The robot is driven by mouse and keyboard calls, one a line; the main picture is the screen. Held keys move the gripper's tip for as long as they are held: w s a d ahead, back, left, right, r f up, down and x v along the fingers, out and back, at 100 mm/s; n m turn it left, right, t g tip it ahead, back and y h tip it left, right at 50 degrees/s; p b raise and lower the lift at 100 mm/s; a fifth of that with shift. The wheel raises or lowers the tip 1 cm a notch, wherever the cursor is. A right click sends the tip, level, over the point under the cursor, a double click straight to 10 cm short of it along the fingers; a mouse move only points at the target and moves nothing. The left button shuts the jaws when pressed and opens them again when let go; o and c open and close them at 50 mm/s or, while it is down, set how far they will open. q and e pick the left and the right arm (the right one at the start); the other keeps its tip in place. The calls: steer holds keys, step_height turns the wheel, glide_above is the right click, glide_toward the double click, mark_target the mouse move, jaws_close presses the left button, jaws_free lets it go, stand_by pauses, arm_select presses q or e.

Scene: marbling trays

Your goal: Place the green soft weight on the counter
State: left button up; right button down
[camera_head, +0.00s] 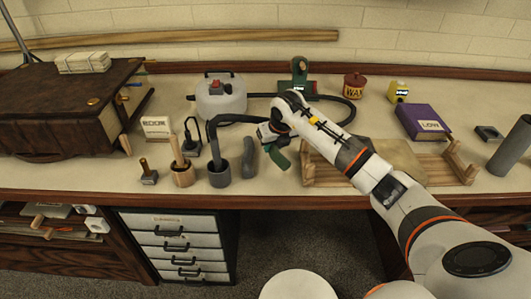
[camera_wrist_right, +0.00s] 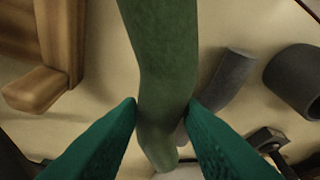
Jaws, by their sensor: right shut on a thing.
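The green soft weight (camera_head: 279,159) shows just below my right gripper (camera_head: 272,137) in the head view. In the right wrist view the green weight (camera_wrist_right: 160,75) is long and slightly bent, and it lies between the two teal fingertips of my right gripper (camera_wrist_right: 163,105), which is shut on it. The counter (camera_head: 240,178) is beige and lies under it. I cannot tell whether the weight touches the counter. A grey soft weight (camera_head: 250,157) lies just to the left of it, and also shows behind it in the wrist view (camera_wrist_right: 228,82). My left gripper is out of view.
A dark grey cup (camera_head: 219,176) with a black hose stands left of the grey weight. A wooden frame (camera_head: 325,177) lies right of the gripper. A white canister (camera_head: 221,103) and a green stand (camera_head: 299,75) are behind. Bare counter lies in front of the gripper.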

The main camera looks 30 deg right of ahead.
mark_target(273, 167)
steer(key=shift+f, duration=2.7)
steer(key=shift+f, duration=0.2)
steer(key=c, duration=1)
jaws_free()
steer(key=shift+r, duration=0.1)
steer(key=shift+r, duration=0.2)
steer(key=v, duration=1.1)
steer(key=shift+s+r, duration=0.25)
steer(key=shift+r, duration=0.1)
steer(key=shift+f, duration=0.1)
